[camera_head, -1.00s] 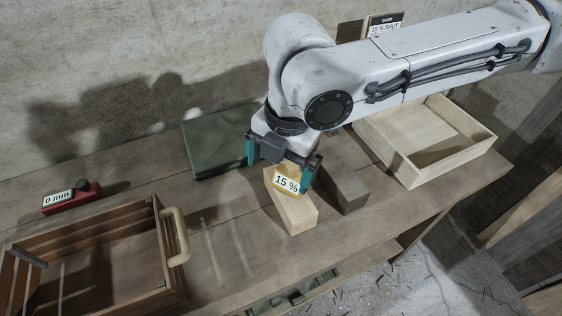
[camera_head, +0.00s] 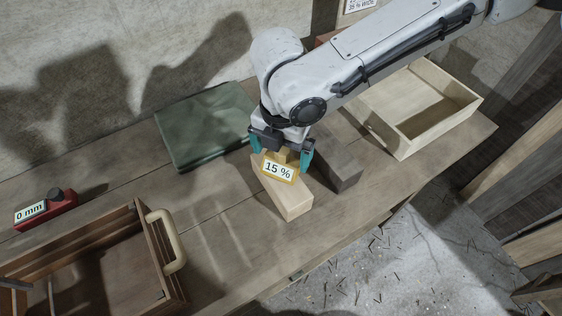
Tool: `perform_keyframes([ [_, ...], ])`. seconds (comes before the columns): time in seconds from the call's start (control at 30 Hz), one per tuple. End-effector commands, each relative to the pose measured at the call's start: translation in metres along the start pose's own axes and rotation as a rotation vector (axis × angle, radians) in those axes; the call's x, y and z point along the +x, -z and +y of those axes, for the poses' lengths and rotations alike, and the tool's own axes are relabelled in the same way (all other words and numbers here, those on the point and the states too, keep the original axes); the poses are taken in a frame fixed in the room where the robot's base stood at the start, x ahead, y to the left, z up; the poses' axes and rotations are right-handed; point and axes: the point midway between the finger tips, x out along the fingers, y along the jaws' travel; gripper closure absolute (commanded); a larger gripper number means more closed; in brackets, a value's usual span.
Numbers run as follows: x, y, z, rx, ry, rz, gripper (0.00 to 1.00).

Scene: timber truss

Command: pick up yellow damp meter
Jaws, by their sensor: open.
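The yellow damp meter (camera_head: 279,170) sits on a pale timber block (camera_head: 287,199), its display reading "15 %". My gripper (camera_head: 281,156) has teal fingers, one on each side of the meter's upper part. The fingers are apart and the gripper is open. I cannot tell whether either finger touches the meter. The back of the meter is hidden by the gripper.
A darker block (camera_head: 338,168) lies close to the right of the pale block. A handled crate (camera_head: 150,255) and a red "0 mm" gauge (camera_head: 46,209) are at left.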

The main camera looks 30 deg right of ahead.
Motion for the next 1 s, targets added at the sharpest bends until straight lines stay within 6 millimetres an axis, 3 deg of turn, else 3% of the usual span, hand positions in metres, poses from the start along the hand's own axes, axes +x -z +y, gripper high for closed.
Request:
perform_keyframes([
  [0.23, 0.032, -0.001, 0.000, 0.001, 0.001, 0.001, 0.00],
  [0.53, 0.037, -0.001, 0.000, 0.001, -0.001, 0.000, 0.00],
  [1.0, 0.036, -0.001, 0.000, 0.001, -0.001, 0.000, 0.45],
])
